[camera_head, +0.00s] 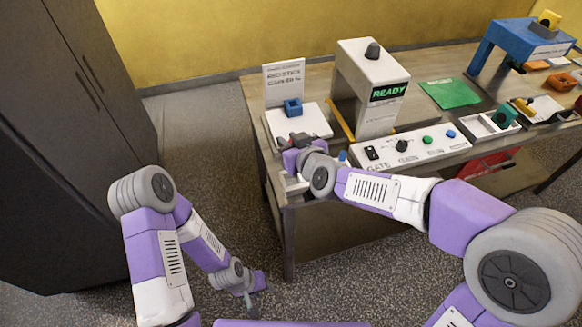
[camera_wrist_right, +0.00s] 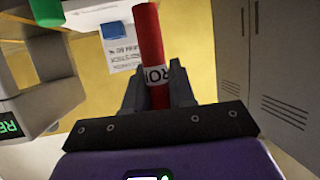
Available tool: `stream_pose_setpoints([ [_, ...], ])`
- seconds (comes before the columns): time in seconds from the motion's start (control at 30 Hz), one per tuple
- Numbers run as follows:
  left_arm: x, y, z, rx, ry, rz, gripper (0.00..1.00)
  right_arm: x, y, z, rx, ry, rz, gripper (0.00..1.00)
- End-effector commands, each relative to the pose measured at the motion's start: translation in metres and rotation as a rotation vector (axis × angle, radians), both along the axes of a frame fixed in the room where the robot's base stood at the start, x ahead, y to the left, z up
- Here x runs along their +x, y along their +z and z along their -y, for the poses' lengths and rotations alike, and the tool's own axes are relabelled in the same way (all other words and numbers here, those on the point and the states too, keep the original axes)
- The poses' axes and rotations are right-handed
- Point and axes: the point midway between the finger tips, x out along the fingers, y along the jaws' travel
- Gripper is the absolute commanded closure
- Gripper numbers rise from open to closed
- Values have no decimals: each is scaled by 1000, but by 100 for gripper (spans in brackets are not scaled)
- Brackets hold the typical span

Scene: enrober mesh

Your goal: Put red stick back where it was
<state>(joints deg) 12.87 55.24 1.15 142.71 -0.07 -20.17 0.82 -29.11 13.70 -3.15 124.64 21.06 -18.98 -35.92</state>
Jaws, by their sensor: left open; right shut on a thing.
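The red stick (camera_wrist_right: 149,35) stands between the fingers of my right gripper (camera_wrist_right: 156,85) in the right wrist view. A white label with dark letters wraps it near the fingers. In the head view my right gripper (camera_head: 293,152) is at the table's left front, just in front of a white base plate (camera_head: 318,125). The stick is not clearly visible there. A blue block-like holder (camera_head: 293,107) sits on that plate before an upright sign, apart from the gripper; it also shows in the wrist view (camera_wrist_right: 115,30). My left gripper (camera_head: 250,287) is open, low beside the table.
A white machine (camera_head: 371,90) with a green READY display stands right of the plate. A control panel (camera_head: 410,146) with a knob and buttons lies along the front edge. A green mat (camera_head: 450,93) and a blue arch (camera_head: 519,42) are farther right. Dark cabinets (camera_head: 75,120) stand left.

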Motion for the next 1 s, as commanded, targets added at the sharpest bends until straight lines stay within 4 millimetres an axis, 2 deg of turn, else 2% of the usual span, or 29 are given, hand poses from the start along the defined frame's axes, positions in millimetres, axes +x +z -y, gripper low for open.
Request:
stream_pose_setpoints([
  [0.03,0,-11,0,0,0,-1,57,0,-16,1,-1,-2,-4,100],
  [0.1,0,-18,0,0,1,-1,57,0,-28,0,-2,-1,-3,100],
  [0.3,0,-27,0,0,1,-1,57,0,-45,1,0,-3,-2,100],
  [0.53,0,-48,0,0,0,0,57,0,-83,0,0,-1,-4,100],
  [0.97,0,-51,0,0,0,0,57,0,-88,0,2,-1,-1,100],
  [1.0,0,-50,0,0,0,0,57,0,-87,0,1,-1,-2,69],
])
